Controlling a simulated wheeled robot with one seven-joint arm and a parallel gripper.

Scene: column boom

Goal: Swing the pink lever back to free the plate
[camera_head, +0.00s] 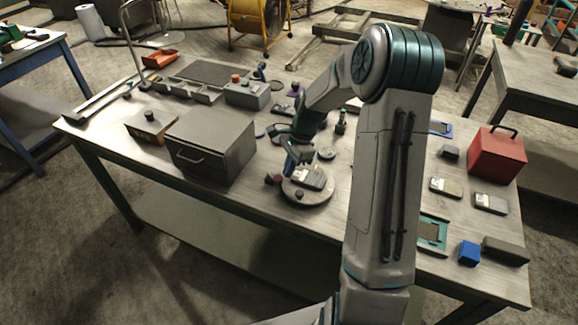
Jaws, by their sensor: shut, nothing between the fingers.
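A round grey plate (318,197) lies near the front middle of the workbench. A grey block-like part (311,178) and a small dark knob (299,194) are on it. A small dark pink piece (272,180), which looks like the lever's end, shows at the plate's left edge; the rest of the lever is not clear. My gripper (291,167) is shut and empty, pointing down just above the plate's upper left edge, right of the pink piece. I cannot tell if it touches anything.
A grey drawer box (211,145) stands left of the plate. My arm hides part of the bench to the right. A red toolbox (496,153), a blue cube (469,253) and several small boxes are on the right side. The bench's front edge is close to the plate.

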